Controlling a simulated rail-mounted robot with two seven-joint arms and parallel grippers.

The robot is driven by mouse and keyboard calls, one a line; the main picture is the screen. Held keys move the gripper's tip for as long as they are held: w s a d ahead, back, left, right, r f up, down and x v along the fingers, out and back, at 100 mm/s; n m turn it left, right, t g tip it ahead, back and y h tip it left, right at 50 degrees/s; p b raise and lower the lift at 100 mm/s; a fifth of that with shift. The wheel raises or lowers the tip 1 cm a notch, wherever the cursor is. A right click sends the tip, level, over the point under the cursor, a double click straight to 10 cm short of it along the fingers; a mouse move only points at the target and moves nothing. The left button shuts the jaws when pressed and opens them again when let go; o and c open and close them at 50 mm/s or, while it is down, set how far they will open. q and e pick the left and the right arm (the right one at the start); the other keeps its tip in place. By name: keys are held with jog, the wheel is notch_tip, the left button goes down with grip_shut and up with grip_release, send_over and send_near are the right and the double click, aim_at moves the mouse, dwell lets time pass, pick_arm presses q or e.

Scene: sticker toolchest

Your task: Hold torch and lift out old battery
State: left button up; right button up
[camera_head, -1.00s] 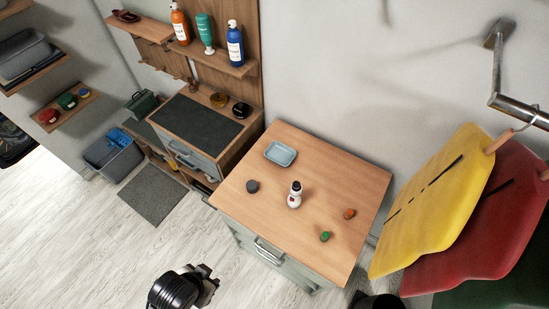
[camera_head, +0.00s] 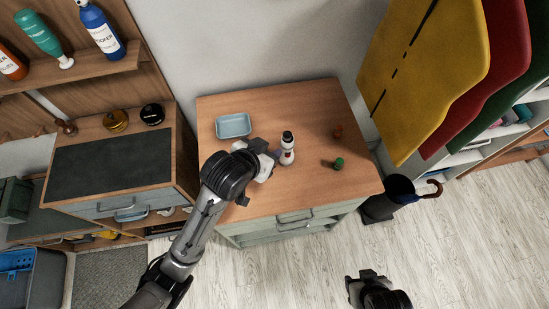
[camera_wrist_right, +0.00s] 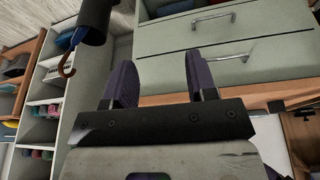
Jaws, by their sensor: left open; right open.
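The torch (camera_head: 287,152), white with a black top and a red mark, stands upright on the wooden top of the drawer chest (camera_head: 300,197). My left gripper (camera_head: 266,174) is open just left of the torch; whether a finger touches it I cannot tell. A small green piece (camera_head: 338,164) and a small orange-brown piece (camera_head: 338,132) sit right of the torch; which is a battery I cannot tell. The old battery is not visible. My right gripper (camera_head: 368,278) is open and empty, away from the chest top, and its two fingers show in the right wrist view (camera_wrist_right: 160,78).
A blue tray (camera_head: 233,126) lies at the chest top's back left. A dark bin with an umbrella (camera_head: 398,196) stands right of the chest. Yellow and red hanging pieces (camera_head: 420,60) are at the upper right. The chest top's right front is clear.

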jog(key=shift+o, duration=0.7)
jog(key=shift+w+d, duration=0.2)
jog(key=shift+o, duration=0.7)
jog(key=shift+w+d, duration=0.1)
jog(key=shift+w, duration=0.2)
jog(key=shift+o, duration=0.9)
jog(key=w+n+t+h, duration=0.2)
jog(key=w+n+t, duration=0.3)
jog(key=w+n, duration=0.3)
jog(key=shift+w+a+f, duration=0.25)
jog(key=shift+w+a, duration=0.15)
jog(key=shift+w, duration=0.5)
jog(key=n+t+y, duration=0.8)
jog(key=n, duration=2.1)
send_near(287, 151)
jog(key=d+f, duration=0.1)
jog(key=s+d+f, duration=0.1)
jog(key=d+f, duration=0.1)
jog(key=shift+s+f, duration=0.15)
jog(key=shift+f, duration=0.05)
jog(key=shift+a+f+n+y, duration=0.1)
jog(key=shift+a+n+y, duration=0.35)
jog(key=shift+n, duration=0.25)
jog(key=shift+w+a, duration=0.25)
jog(key=shift+w, duration=0.2)
jog(key=x, duration=1.2)
jog(key=shift+w+a+f, duration=0.1)
jog(key=shift+w+a, duration=0.15)
jog(key=shift+w, duration=0.05)
